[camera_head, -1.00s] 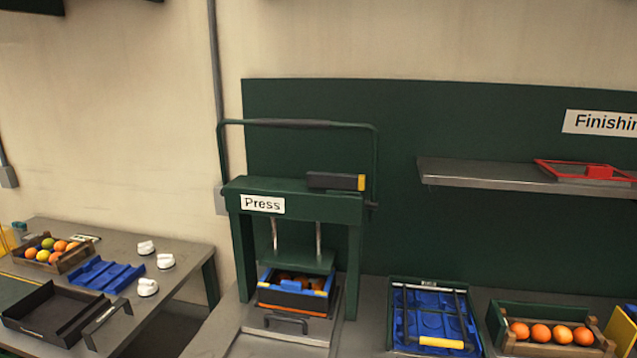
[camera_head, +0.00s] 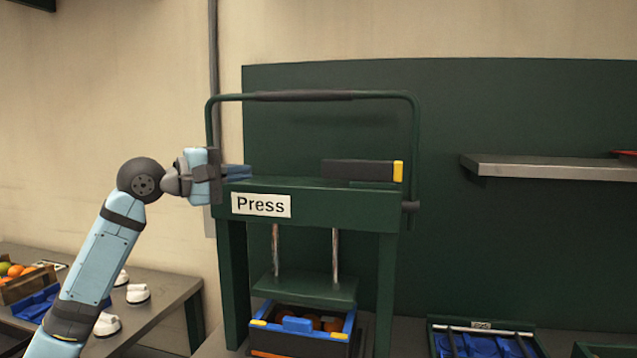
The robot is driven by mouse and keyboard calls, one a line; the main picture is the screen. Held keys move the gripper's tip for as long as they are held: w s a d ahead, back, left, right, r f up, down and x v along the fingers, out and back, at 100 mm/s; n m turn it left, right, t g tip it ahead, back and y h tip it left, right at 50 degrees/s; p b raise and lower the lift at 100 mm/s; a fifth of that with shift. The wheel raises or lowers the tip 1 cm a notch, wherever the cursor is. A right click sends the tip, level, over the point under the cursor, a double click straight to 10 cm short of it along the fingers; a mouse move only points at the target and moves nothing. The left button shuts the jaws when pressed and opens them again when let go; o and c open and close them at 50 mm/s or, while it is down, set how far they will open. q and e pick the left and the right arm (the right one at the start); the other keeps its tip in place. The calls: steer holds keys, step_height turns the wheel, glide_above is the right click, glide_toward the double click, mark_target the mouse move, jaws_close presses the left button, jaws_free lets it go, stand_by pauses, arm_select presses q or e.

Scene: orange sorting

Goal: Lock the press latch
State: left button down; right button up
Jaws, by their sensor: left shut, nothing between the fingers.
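The green press (camera_head: 312,211) stands in the middle of the view. Its latch (camera_head: 362,171), a dark block with a yellow right end, lies on the right part of the top beam. The press handle (camera_head: 312,96) is a tall green frame with a dark grip and stands raised above the beam. My left gripper (camera_head: 250,172) is shut and empty at the left end of the beam, pointing right toward the latch with a clear gap between. I cannot tell if it touches the beam. My right gripper is not in view.
A blue and black box (camera_head: 303,327) with oranges sits under the press plate (camera_head: 305,289). A grey shelf (camera_head: 555,168) is on the right. White knobs (camera_head: 138,294) and a wooden crate (camera_head: 22,286) are on the left table. The beam between gripper and latch is clear.

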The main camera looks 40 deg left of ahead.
mark_target(308, 187)
arm_select(q)
steer(key=p+x, duration=0.2)
steer(key=x, duration=0.8)
steer(key=shift+r, duration=0.15)
steer(key=shift+w+d+p, duration=0.15)
steer(key=shift+w+d, duration=0.1)
steer(key=shift+d, duration=0.3)
steer(key=shift+w+d+p, duration=0.15)
steer(key=shift+w+d, duration=0.15)
steer(key=shift+d, duration=0.25)
steer(key=shift+w+d, duration=0.15)
steer(key=shift+d, duration=0.2)
steer(key=shift+w+d, duration=0.2)
steer(key=shift+d, duration=0.15)
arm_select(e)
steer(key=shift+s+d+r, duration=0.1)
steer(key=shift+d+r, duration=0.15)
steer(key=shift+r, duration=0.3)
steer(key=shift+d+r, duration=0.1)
